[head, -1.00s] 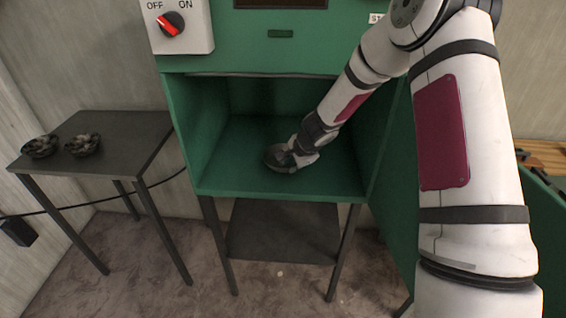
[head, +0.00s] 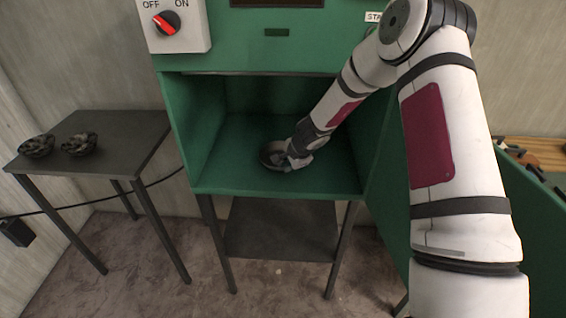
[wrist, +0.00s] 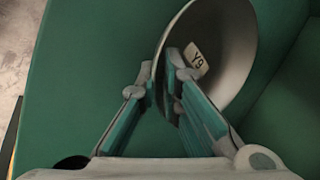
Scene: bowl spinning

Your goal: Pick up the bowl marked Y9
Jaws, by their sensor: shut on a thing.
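The bowl marked Y9 (wrist: 232,50) is grey and round, with a white Y9 label on its inner wall in the wrist view. In the head view the bowl (head: 268,154) is on the floor of the green cabinet compartment, partly hidden by my gripper (head: 290,158). In the wrist view my gripper (wrist: 163,85) is shut on the bowl's near wall, with one finger inside by the label and the other outside. I cannot tell whether the bowl touches the compartment floor.
The green cabinet's side walls and front edge (head: 280,192) surround my arm. Its open door (head: 395,205) is at the right. A dark side table (head: 125,125) at the left carries two dark bowls (head: 37,146) (head: 80,144). A red switch (head: 166,22) reads between OFF and ON.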

